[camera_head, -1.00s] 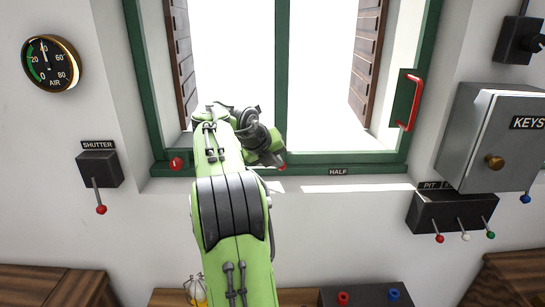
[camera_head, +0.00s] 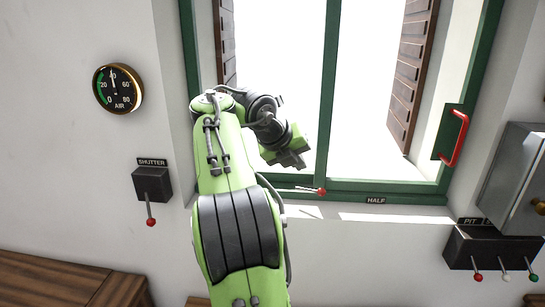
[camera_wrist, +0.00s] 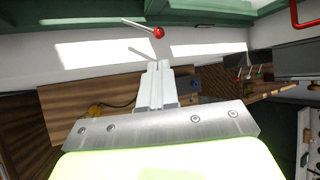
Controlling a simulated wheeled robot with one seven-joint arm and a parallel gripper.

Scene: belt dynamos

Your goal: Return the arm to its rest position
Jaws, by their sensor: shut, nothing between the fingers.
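My gripper (camera_head: 292,160) is in front of the lower part of the green-framed window in the head view. In the wrist view its pale fingers (camera_wrist: 155,68) are together, with nothing between them. A lever with a red knob (camera_head: 321,191) sits at the bottom window frame, below and to the right of my gripper. The knob also shows beyond the fingertips in the wrist view (camera_wrist: 159,32), apart from them. My arm is raised and bent at the wrist.
A shutter lever box (camera_head: 153,186) and an air gauge (camera_head: 118,89) are on the wall at left. At right are a red window handle (camera_head: 459,138), a grey key cabinet (camera_head: 515,175) and a pit lever box (camera_head: 490,250). Wooden furniture (camera_head: 60,285) stands below left.

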